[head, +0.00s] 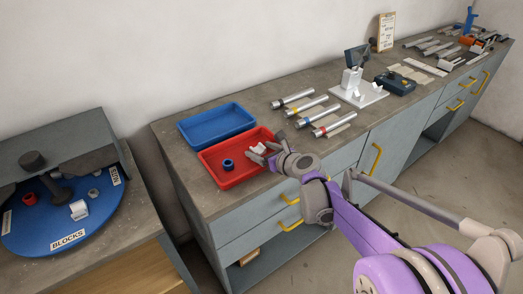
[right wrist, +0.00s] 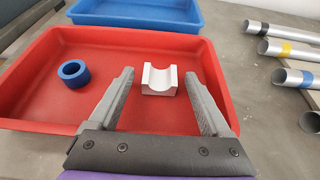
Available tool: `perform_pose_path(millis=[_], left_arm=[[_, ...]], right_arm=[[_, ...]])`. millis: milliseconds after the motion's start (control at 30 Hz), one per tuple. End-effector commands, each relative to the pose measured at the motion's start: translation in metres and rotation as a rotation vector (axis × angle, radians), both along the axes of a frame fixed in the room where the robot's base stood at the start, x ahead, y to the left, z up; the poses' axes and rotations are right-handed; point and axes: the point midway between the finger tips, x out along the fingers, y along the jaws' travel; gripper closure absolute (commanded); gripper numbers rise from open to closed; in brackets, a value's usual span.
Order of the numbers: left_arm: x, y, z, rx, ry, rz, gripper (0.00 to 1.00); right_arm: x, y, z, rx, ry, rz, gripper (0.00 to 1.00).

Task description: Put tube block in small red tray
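The white tube block (right wrist: 159,80), with a rounded groove across its top, sits inside the red tray (right wrist: 55,104), near its far wall in the right wrist view. In the head view the block (head: 257,150) shows at the tray's right side, partly beside my gripper. My right gripper (head: 266,151) is over the right part of the red tray (head: 239,174). Its fingers are spread wide, one on each side of the block, with visible gaps. A blue ring (right wrist: 74,73) lies in the same tray to the left. My left gripper is not in view.
A blue tray (head: 217,122) stands behind the red one. Several metal tubes with coloured bands (head: 305,107) lie to the right, before a white stand (head: 357,94). At left, a blue turntable (head: 45,232) holds another white block (head: 79,210) and a red ring (head: 29,199).

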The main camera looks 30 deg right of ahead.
Motion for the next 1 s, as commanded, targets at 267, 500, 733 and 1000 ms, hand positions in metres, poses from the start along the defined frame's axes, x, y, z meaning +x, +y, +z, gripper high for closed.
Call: perform_pose_path(millis=[267,500,733,1000], left_arm=[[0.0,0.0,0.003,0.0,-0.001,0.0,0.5],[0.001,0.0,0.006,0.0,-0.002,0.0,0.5],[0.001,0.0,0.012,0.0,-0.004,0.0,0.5],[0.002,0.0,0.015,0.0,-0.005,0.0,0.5]], right_arm=[[-0.002,0.0,0.005,0.0,0.0,-0.001,0.18],[-0.041,-0.004,0.021,-0.001,0.0,-0.004,0.18],[-0.085,-0.007,0.039,0.0,0.0,-0.003,0.18],[-0.109,-0.009,0.048,0.001,0.0,-0.001,0.18]])
